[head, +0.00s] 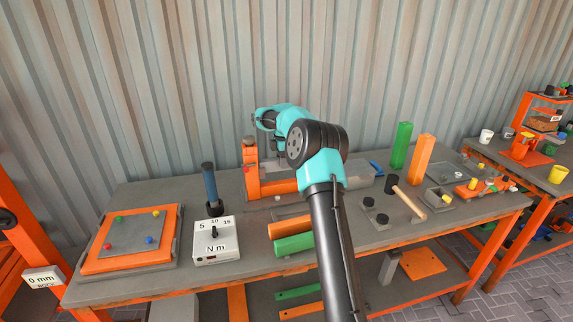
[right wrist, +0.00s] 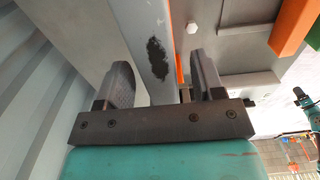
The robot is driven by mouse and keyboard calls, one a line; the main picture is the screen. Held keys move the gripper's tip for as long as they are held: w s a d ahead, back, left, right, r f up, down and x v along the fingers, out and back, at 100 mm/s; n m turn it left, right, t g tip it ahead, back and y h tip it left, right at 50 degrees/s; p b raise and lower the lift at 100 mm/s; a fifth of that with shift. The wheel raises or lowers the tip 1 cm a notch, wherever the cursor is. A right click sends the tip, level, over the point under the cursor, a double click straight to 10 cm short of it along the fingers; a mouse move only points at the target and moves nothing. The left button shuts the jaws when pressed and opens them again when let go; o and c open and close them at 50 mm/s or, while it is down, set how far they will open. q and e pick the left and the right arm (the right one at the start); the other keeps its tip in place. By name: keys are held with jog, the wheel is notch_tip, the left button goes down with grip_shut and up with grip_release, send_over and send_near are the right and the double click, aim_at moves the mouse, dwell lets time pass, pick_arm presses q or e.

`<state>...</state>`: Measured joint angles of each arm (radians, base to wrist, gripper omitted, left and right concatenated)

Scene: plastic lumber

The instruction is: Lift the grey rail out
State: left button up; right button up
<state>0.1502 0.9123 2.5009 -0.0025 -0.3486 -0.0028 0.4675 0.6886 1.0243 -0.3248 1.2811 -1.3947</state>
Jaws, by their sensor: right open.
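The grey rail (right wrist: 150,25), with a dark worn patch, runs between the two fingers of my right gripper (right wrist: 163,78) in the right wrist view. The gripper is open, with a finger on either side of the rail; gaps show beside it. An orange strip shows along the rail's right side. In the head view my right arm reaches over the orange fixture (head: 252,182) at the back middle of the bench, and my arm hides much of that area. I cannot make out the rail for sure there. My left gripper is not in view.
A green post (head: 401,146) and an orange post (head: 422,155) stand right of my arm. A mallet (head: 409,202) lies near them. A torque box (head: 215,240) and a blue-handled tool (head: 210,185) are on the left. A corrugated wall is close behind the bench.

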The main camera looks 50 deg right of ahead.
jog(key=shift+f, duration=0.8)
jog(key=shift+c, duration=0.3)
grip_shut()
jog(key=shift+r, duration=0.1)
notch_tip(320, 180, up, 18)
dwell(0.5)
dwell(0.5)
